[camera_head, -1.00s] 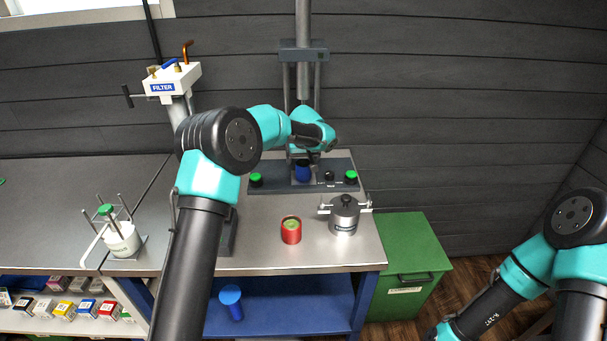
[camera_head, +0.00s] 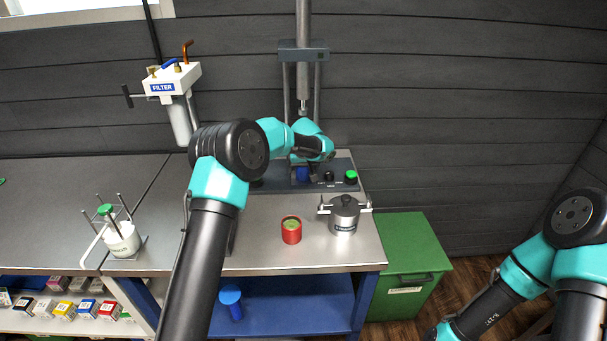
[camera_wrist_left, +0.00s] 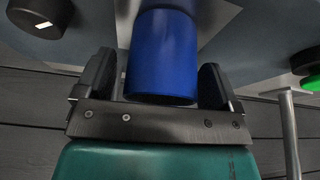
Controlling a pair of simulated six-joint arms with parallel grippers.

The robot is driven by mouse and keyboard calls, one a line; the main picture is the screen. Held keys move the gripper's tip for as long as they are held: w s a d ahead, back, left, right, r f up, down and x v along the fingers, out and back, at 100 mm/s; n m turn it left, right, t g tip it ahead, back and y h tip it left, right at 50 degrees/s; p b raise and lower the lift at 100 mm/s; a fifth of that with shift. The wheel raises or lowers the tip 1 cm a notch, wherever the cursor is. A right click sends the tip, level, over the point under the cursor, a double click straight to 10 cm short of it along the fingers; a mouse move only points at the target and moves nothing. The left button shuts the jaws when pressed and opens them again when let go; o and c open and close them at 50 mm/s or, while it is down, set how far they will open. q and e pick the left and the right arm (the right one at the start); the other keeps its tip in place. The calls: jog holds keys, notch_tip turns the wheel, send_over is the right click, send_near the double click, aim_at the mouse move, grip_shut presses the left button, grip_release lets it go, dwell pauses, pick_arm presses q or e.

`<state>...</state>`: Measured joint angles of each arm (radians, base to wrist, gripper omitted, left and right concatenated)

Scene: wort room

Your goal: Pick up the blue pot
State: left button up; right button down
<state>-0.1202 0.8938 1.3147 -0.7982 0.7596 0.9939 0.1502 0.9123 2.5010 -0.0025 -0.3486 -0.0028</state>
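The blue pot (camera_head: 302,174) stands on the dark base of the press at the back of the bench, partly hidden by my left arm. In the left wrist view the blue pot (camera_wrist_left: 162,60) lies between the two dark fingers of my left gripper (camera_wrist_left: 160,78). The fingers are apart, with narrow gaps beside the pot, so the gripper looks open around it. In the head view my left gripper (camera_head: 313,168) is at the pot, its fingers mostly hidden. Of my right arm only links show at the right; its gripper is not visible.
A red can (camera_head: 291,230) and a steel pot with clamps (camera_head: 344,215) stand in front of the press. A green button (camera_head: 351,175) and a dark knob are right of the blue pot. The press ram (camera_head: 303,85) hangs above. A filter unit (camera_head: 172,85) is at the left.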

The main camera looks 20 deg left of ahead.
pick_arm(q)
jog(key=c, duration=1.1)
jog(key=shift+r, duration=0.5)
jog(key=shift+s+d+r, duration=0.15)
jog(key=shift+s+d, duration=0.05)
jog(key=shift+s, duration=0.2)
jog(key=s+d, duration=0.1)
jog(key=s, duration=0.3)
jog(key=s+d, duration=0.1)
jog(key=s, duration=0.1)
jog(key=shift+s+d, duration=0.35)
notch_tip(320, 180, up, 14)
jog(key=shift+w, duration=0.1)
